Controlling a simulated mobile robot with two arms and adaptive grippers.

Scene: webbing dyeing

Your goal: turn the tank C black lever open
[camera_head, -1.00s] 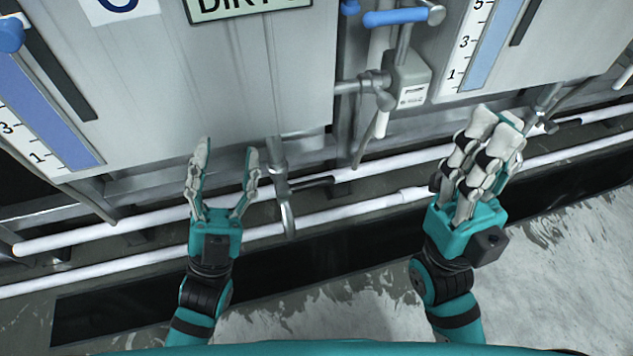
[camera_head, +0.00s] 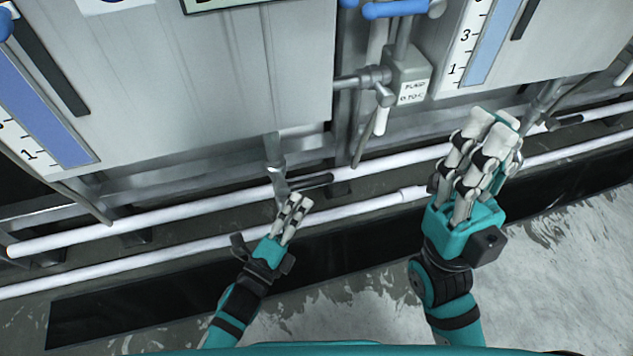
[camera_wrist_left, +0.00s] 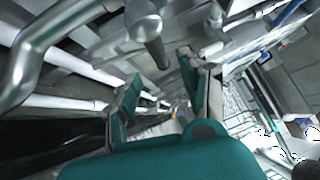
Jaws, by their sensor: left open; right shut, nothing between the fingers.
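The black lever (camera_head: 316,182) sticks out to the right from the grey drain pipe (camera_head: 276,165) below the middle tank (camera_head: 205,90). My left gripper (camera_head: 298,202) is just in front of and below the lever and pipe. Whether it touches either cannot be told. In the left wrist view my gripper (camera_wrist_left: 160,95) has its fingers apart, with nothing seen held between them. A grey pipe end (camera_wrist_left: 144,22) shows above the fingers there. My right gripper (camera_head: 492,125) is shut and empty, in front of the pipes at the right.
White pipes (camera_head: 220,215) run along the floor behind my left gripper. A pump box (camera_head: 408,75) with a blue handle (camera_head: 395,9) stands right of the middle tank. Another tank (camera_head: 560,50) is at the right. The pale floor (camera_head: 370,310) in front is clear.

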